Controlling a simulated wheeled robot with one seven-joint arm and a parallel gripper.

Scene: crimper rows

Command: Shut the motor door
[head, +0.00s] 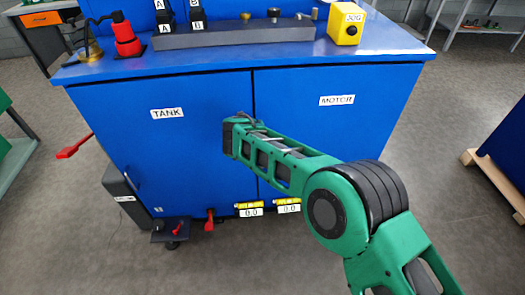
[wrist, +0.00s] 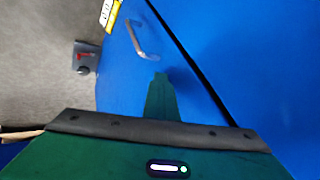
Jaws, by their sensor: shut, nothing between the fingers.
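The motor door (head: 345,135) is the blue right-hand panel of the cabinet, labelled MOTOR. In the head view it looks flush or nearly flush with the tank door (head: 150,150) on its left, with a thin dark seam between them. My gripper (wrist: 160,80) points at a blue panel in the wrist view, with its green fingers together and empty. A metal bar handle (wrist: 140,42) stands on that panel just beyond the fingertips; I cannot tell which door it belongs to. A dark gap runs diagonally beside it. In the head view my arm's end hides the fingers and handle.
The cabinet's blue top carries a yellow JOG box (head: 345,24) and a red fitting (head: 126,42). Yellow gauges (head: 250,208) sit low at the cabinet's base. A red lever (head: 73,147) sticks out at the left. A pallet (head: 490,180) lies at the right; grey floor between is clear.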

